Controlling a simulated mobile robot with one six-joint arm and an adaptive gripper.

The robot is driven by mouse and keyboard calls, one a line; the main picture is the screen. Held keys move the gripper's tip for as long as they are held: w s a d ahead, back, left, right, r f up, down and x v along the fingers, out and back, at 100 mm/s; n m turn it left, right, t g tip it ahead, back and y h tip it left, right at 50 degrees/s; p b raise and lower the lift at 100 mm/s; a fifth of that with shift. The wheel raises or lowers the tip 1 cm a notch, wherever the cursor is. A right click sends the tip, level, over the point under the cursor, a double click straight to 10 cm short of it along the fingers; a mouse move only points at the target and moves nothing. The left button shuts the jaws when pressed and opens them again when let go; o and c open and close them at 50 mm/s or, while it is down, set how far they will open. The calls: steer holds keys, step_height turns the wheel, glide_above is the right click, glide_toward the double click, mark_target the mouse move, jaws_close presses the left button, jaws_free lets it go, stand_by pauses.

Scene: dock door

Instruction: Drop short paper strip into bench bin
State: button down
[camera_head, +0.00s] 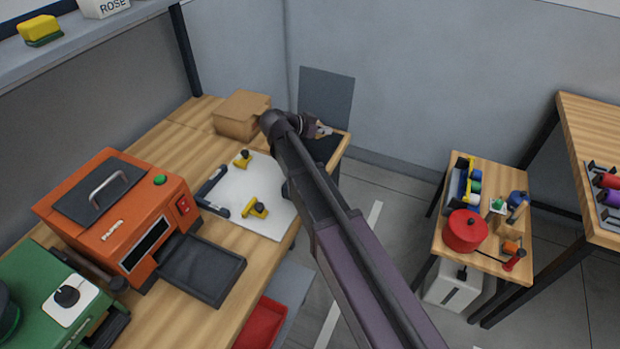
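My arm reaches across the view to the far right corner of the wooden bench (190,122). My gripper (323,131) is small and partly hidden by my wrist there, and I cannot tell whether it is open or shut. It appears just above a dark, box-like thing (322,150) at the bench corner, which may be the bench bin. My arm covers part of it, and its inside is not clear. I cannot make out a short paper strip, either in my gripper or on the bench.
A cardboard box (240,112) stands behind a white board (262,212) with yellow clamps (255,208). An orange machine (125,215) with a dark tray (203,268) stands at left, near a green machine (50,295). A small table (487,180) with a red pot (465,231) stands right.

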steer(key=c, duration=0.7)
jaws_free()
